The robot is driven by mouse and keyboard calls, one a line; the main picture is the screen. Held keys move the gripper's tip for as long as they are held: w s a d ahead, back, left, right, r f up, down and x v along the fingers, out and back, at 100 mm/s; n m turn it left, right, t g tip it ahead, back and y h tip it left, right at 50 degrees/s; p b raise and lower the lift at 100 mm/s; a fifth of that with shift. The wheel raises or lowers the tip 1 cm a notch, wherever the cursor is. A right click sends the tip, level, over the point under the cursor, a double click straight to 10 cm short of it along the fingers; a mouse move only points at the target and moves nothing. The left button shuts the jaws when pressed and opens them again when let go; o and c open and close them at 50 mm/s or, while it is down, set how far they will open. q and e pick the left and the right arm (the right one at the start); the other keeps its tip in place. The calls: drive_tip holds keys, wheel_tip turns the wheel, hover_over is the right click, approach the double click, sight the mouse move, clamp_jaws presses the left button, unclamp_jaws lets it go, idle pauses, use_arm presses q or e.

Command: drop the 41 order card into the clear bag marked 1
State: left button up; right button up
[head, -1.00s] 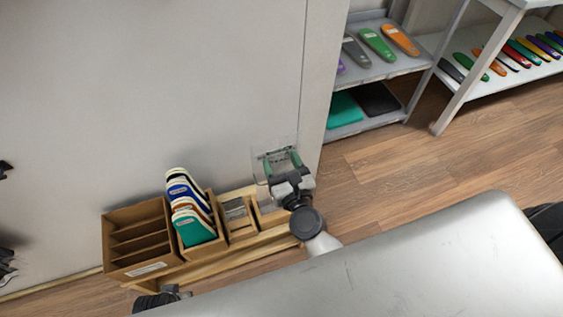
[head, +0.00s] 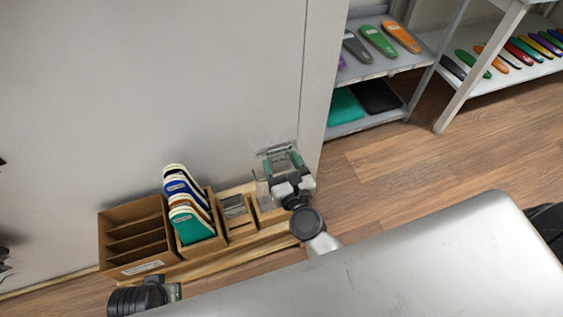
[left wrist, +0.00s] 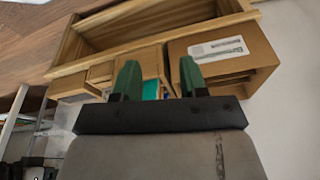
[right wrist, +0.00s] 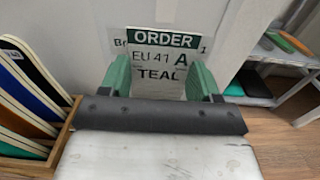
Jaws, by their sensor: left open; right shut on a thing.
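The order card (right wrist: 160,72) is white with a green ORDER header and reads EU 41 A TEAL. My right gripper (right wrist: 160,80) is shut on it and holds it upright; it also shows in the head view (head: 283,163). Directly behind the card in the right wrist view is the clear bag (right wrist: 206,46), its label mostly covered, with a B and a 1 showing. I cannot tell whether the card is inside the bag or in front of it. My left gripper (left wrist: 158,80) is open and empty, facing the wooden rack and cardboard boxes.
A cardboard box with empty slots (head: 109,240) and a box of colored insole sheets (head: 189,207) stand on a low wooden rack (head: 225,257) by the wall. Shelves (head: 362,125) with insoles stand at the back right. Wooden floor (head: 400,170) is open to the right.

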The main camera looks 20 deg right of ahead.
use_arm(q)
drive_tip(key=shift+w+b+v, duration=0.15)
drive_tip(key=shift+b+v, duration=0.15)
drive_tip(key=shift+v, duration=0.75)
drive_tip(key=shift+w+b+v, duration=0.15)
drive_tip(key=shift+b+v, duration=0.1)
drive_tip(key=shift+v, duration=0.8)
use_arm(e)
drive_tip(key=shift+f, duration=0.6)
use_arm(q)
drive_tip(key=shift+r, duration=0.1)
use_arm(e)
drive_tip(key=o, duration=1.2)
drive_tip(key=shift+c, duration=0.2)
drive_tip(key=shift+s, duration=0.2)
use_arm(q)
drive_tip(key=shift+t, duration=0.3)
drive_tip(key=b+v, duration=0.1)
drive_tip(key=v, duration=0.3)
drive_tip(key=shift+s+a+r, duration=0.1)
drive_tip(key=shift+a+r, duration=0.05)
use_arm(e)
drive_tip(key=s, duration=1)
drive_tip(key=shift+s+d, duration=0.2)
